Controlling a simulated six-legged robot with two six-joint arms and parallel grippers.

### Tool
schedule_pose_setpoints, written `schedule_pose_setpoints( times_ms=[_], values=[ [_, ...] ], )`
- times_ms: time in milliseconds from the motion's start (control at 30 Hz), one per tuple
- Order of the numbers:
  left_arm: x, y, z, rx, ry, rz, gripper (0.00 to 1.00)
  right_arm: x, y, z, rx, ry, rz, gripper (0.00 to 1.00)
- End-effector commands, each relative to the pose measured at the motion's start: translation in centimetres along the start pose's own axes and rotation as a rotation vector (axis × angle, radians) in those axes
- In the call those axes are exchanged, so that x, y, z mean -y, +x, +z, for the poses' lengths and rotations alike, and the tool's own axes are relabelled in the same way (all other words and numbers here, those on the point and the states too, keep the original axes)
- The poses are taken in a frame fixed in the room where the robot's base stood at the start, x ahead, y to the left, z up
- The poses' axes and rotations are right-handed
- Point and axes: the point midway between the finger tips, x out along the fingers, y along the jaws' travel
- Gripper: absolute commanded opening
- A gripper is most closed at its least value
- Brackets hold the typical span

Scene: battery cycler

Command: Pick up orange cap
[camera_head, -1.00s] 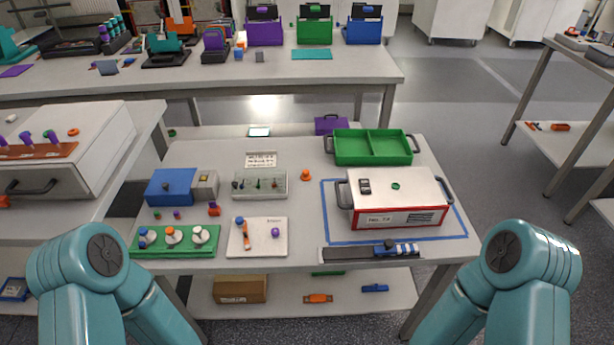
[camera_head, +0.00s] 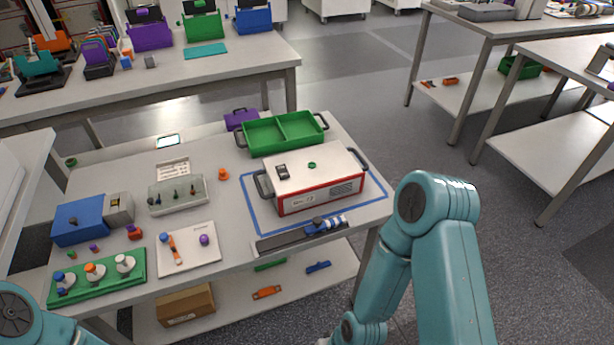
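A small orange cap-like piece (camera_head: 222,174) stands on the table, between the clear box with small pegs and the green tray. Another orange-topped piece (camera_head: 95,270) is in the green rack (camera_head: 70,293) at the table's front left. A red-orange piece (camera_head: 134,232) stands near the blue box. I cannot tell for certain which is the orange cap. My arms show at the bottom left and bottom right. Neither gripper is in view.
A white and red box (camera_head: 315,180) stands inside a blue outline, with a green tray (camera_head: 282,132) behind it. A blue box (camera_head: 80,220) and a white plate (camera_head: 187,250) are at left. The tabletop around the orange piece is mostly clear.

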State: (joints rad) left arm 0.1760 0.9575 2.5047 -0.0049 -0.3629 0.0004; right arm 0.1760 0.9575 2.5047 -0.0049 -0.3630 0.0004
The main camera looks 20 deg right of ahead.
Motion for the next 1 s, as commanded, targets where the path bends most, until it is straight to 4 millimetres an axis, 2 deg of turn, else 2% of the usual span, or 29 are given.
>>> schedule_pose_setpoints(
  times_ms=[433, 567, 1000],
  values=[
    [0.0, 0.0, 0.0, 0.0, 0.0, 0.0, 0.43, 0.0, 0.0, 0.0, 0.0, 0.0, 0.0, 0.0],
    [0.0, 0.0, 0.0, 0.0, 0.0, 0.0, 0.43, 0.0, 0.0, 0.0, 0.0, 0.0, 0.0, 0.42],
    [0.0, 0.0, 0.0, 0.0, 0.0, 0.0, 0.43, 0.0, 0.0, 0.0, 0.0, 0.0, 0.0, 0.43]
  ],
)
